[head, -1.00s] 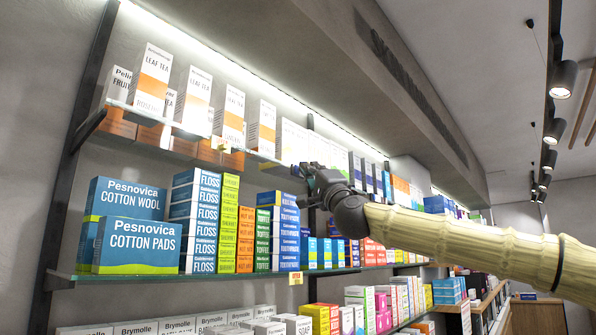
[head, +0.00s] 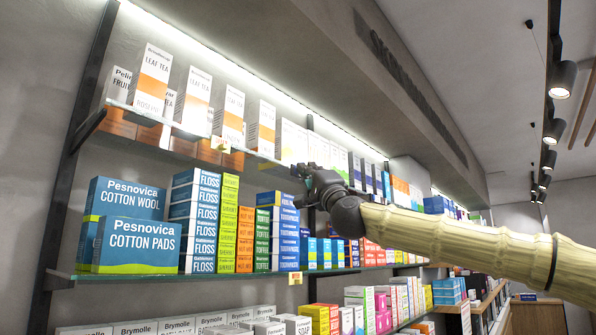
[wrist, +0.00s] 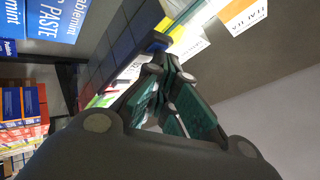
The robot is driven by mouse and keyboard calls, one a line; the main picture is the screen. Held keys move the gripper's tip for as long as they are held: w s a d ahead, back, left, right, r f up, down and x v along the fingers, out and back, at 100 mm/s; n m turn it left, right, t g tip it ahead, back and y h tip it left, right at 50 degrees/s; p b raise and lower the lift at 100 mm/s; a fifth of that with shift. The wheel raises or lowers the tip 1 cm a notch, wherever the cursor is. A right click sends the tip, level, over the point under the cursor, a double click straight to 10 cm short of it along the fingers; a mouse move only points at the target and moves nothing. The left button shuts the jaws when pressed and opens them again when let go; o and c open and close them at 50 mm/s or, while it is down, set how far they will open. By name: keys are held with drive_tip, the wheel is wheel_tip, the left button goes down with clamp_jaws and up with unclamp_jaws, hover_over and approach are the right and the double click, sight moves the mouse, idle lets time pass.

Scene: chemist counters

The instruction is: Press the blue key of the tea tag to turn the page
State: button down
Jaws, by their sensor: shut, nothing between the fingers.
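A small pale-yellow tag (head: 220,144) hangs on the front edge of the upper shelf, below the white and orange leaf tea boxes (head: 197,98). It is too small in the head view to make out its keys. My gripper (head: 297,170) is shut and empty, to the right of this tag and just below the upper shelf's edge. In the wrist view the closed fingertips (wrist: 167,57) point up toward a small yellow patch (wrist: 164,25) and a blue patch (wrist: 160,42). I cannot tell whether these belong to a tag or whether the fingertips touch them.
The upper glass shelf (head: 165,124) runs just above my gripper. Toothpaste and floss boxes (head: 205,220) stand on the shelf below, with another tag (head: 295,279) on its edge.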

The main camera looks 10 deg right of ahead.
drive_tip(key=shift+s, duration=0.1)
drive_tip(key=shift+s+d+b, duration=0.55)
drive_tip(key=shift+s, duration=0.05)
drive_tip(key=s+d+b, duration=0.1)
drive_tip(key=s, duration=0.1)
drive_tip(key=s+d+b, duration=0.1)
drive_tip(key=s+d, duration=0.1)
idle(0.8)
idle(0.7)
